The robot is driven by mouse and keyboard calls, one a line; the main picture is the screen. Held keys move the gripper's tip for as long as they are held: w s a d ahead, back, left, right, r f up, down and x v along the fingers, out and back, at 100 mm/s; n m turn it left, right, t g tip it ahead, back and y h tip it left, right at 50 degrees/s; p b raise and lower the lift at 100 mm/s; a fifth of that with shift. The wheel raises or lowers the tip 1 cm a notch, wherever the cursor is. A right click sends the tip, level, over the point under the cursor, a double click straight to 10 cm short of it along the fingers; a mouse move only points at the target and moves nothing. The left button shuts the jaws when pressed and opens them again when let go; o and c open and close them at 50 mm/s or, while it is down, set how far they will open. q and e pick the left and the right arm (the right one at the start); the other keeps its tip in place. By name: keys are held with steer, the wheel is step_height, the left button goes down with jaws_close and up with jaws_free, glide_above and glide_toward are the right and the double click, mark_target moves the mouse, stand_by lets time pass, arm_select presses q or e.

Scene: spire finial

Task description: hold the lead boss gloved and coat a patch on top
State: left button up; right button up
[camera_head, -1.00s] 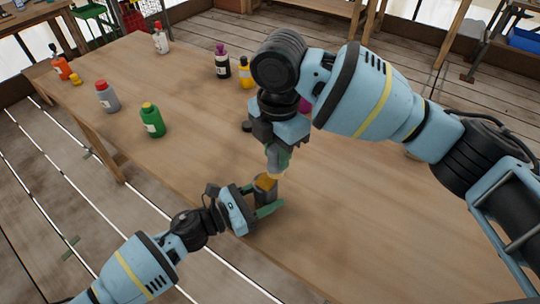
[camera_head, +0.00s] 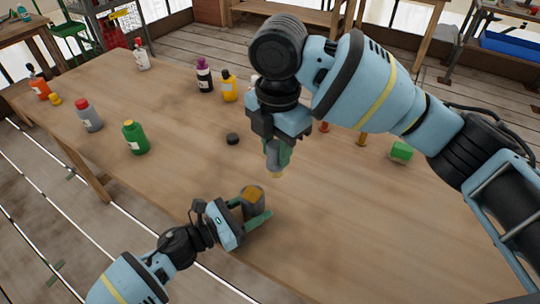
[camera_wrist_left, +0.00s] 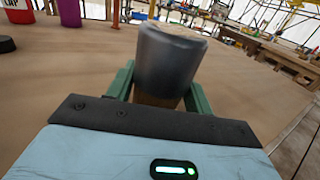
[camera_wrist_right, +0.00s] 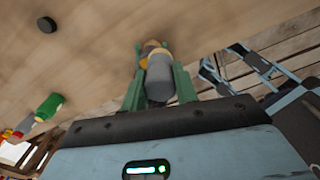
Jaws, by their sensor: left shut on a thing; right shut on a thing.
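The lead boss is a grey cylinder (camera_head: 254,212) with an amber patch on its top (camera_head: 252,193). My left gripper (camera_head: 250,222), with green fingers, is shut around its sides near the table's front edge. In the left wrist view the grey boss (camera_wrist_left: 168,65) stands between the fingers. My right gripper (camera_head: 279,150) is shut on a grey-handled tool with a pale tip (camera_head: 277,174), which looks like a brush. It points down, above and to the right of the boss, apart from it in the picture. In the right wrist view its grey handle (camera_wrist_right: 159,80) sits between the fingers.
A black cap (camera_head: 232,138) lies on the wooden table (camera_head: 350,220) beyond the boss. A green bottle (camera_head: 135,138), a grey bottle (camera_head: 88,116) and several others stand at the left and back. A green block (camera_head: 402,151) is at the right. The table's front right is clear.

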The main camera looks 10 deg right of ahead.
arm_select(q)
steer(key=o, duration=1.1)
steer(key=v, duration=1.2)
steer(key=shift+a, duration=0.1)
arm_select(e)
steer(key=shift+a, duration=0.1)
